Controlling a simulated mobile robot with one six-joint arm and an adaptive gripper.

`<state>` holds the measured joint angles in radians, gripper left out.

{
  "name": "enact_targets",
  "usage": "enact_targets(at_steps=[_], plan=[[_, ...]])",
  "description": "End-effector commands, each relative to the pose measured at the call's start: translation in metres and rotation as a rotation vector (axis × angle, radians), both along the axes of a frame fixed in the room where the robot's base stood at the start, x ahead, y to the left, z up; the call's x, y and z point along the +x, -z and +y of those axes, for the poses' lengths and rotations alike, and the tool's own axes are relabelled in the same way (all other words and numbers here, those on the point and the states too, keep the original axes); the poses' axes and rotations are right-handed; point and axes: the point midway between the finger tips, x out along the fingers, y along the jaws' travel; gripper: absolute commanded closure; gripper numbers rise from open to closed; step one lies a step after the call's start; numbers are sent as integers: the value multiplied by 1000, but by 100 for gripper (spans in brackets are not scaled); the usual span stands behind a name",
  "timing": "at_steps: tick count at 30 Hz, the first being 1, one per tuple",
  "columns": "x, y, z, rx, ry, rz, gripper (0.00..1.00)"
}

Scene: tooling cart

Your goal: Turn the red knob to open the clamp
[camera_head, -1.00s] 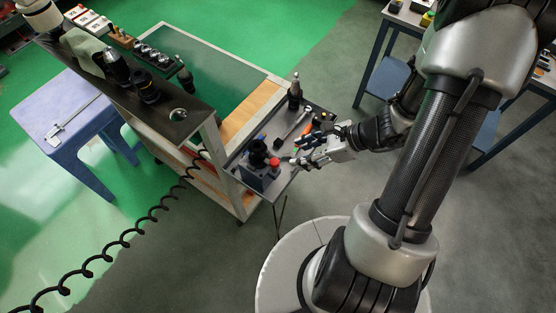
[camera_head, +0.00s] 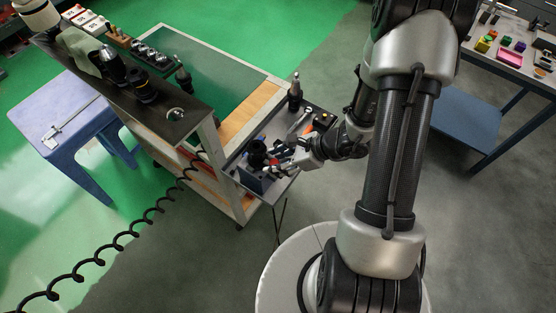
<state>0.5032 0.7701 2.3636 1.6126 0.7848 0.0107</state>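The clamp is a blue-grey block (camera_head: 254,181) with a black tool holder (camera_head: 257,155) standing in it, on the grey tray at the cart's near right end. The red knob (camera_head: 274,162) is on the right side of the clamp and only a small part of it shows. My gripper (camera_head: 275,160) reaches in from the right with its fingers at the knob, partly covering it. The fingers are too small and dark to tell whether they touch or grip the knob.
On the same tray, a wrench (camera_head: 299,122) and a dark tool holder (camera_head: 295,94) stand or lie behind my gripper. The cart's upper shelf (camera_head: 182,122) rises at the left.

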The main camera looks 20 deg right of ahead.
Motion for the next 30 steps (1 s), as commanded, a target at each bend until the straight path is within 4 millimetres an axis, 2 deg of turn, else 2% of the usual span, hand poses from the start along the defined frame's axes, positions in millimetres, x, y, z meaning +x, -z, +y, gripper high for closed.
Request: enact_targets(at_steps=[2, 17, 30], plan=[[0, 0, 0, 0, 0, 0, 65], [0, 0, 0, 0, 0, 0, 98], [-1, 3, 1, -1, 96, -1, 99]])
